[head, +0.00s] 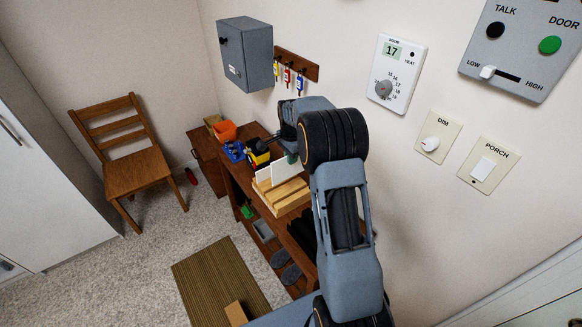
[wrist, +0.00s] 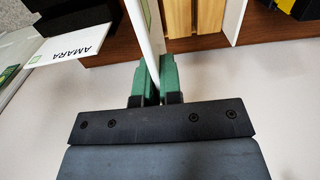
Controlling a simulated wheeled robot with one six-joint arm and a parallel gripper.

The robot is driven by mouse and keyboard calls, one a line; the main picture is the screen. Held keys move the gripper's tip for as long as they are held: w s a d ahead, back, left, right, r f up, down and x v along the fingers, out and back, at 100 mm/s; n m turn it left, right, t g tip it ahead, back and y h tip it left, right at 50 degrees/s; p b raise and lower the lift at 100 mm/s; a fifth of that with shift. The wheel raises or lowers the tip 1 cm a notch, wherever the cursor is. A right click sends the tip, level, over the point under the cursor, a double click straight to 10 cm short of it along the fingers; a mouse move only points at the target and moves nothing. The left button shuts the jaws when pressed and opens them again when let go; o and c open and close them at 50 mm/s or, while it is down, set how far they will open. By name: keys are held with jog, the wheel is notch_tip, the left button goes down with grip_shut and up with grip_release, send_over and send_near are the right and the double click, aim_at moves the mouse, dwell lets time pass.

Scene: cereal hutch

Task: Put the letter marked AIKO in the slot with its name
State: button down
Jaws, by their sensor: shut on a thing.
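My gripper (wrist: 158,78) has green fingertips shut on a thin white letter (wrist: 146,35), seen nearly edge-on in the wrist view. The name on this letter cannot be read. Beside it are the wooden slats of the letter rack (wrist: 180,15), with another white upright panel (wrist: 235,18) to their right. A white card marked AMARA (wrist: 72,47) shows at the left, apart from the fingers. In the head view the wooden rack (head: 281,196) stands on the brown hutch, with white letters (head: 285,168) upright at it. My arm partly hides that area, and no AIKO label is readable.
On the hutch top beyond the rack are a blue bin (head: 234,151), an orange bin (head: 224,131) and a yellow-and-black object (head: 257,155). A grey box (head: 246,54) and key hooks (head: 297,66) are on the wall above. A chair (head: 130,160) stands left.

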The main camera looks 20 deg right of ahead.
aim_at(291, 175)
jog(key=shift+f+b, duration=0.5)
jog(key=shift+f, duration=1.75)
jog(key=shift+f+b, duration=1.3)
jog(key=shift+f, duration=0.8)
jog(key=shift+f+b, duration=0.65)
jog(key=shift+f, duration=0.1)
jog(key=shift+f, duration=0.35)
jog(key=shift+f+b, duration=0.95)
jog(key=shift+f, duration=0.05)
jog(key=c, duration=0.8)
grip_release()
jog(key=shift+r, duration=0.15)
